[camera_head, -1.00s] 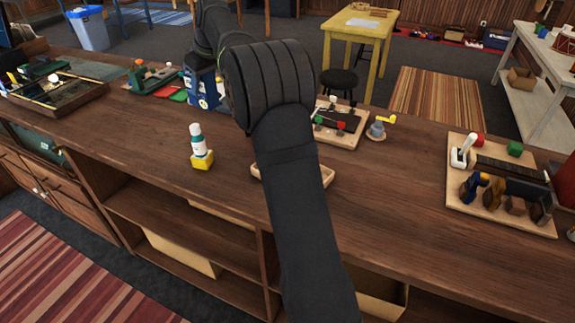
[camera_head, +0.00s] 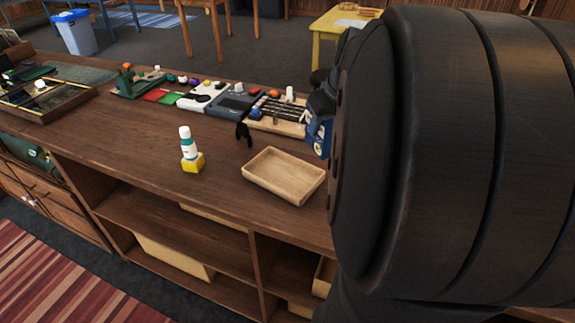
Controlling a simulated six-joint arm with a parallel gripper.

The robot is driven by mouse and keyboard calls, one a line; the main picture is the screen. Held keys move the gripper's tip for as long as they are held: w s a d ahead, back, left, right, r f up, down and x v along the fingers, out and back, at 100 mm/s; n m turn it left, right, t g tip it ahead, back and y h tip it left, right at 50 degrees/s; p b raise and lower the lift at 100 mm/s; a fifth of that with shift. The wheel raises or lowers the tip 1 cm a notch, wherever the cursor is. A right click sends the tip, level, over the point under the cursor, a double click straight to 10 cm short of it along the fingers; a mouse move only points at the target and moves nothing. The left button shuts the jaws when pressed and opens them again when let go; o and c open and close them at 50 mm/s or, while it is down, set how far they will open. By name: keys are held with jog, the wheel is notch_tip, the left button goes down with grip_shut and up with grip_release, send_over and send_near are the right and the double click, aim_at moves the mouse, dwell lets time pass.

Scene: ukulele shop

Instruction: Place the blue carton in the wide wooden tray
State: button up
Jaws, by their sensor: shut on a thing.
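The blue carton (camera_head: 317,135) shows only in part at the left edge of my arm, right of and behind the tray. It is held by my gripper (camera_head: 321,100), a dark shape at its top; the fingers are mostly hidden by my arm. The light wooden tray (camera_head: 256,182) sits near the front edge of the counter, empty. The carton is apart from the tray in the picture; its height over the counter is hard to tell.
A white and teal bottle on a yellow block (camera_head: 193,163) stands left of the tray. A small black object (camera_head: 243,133) is behind the tray. Several devices and a wooden board (camera_head: 290,128) line the back. A dark compartment tray (camera_head: 45,117) is at far left.

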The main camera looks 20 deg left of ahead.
jog(key=shift+s+d+f, duration=0.3)
jog(key=shift+s+d, duration=0.35)
jog(key=shift+d, duration=0.25)
jog(key=shift+s+a+f, duration=0.15)
jog(key=shift+a+f, duration=0.1)
jog(key=shift+f, duration=0.05)
send_over(285, 179)
notch_tip(285, 179, down, 7)
jog(key=shift+f, duration=1.75)
jog(key=shift+f, duration=0.1)
jog(key=o, duration=1.1)
jog(key=shift+c, duration=0.2)
jog(key=v, duration=1.2)
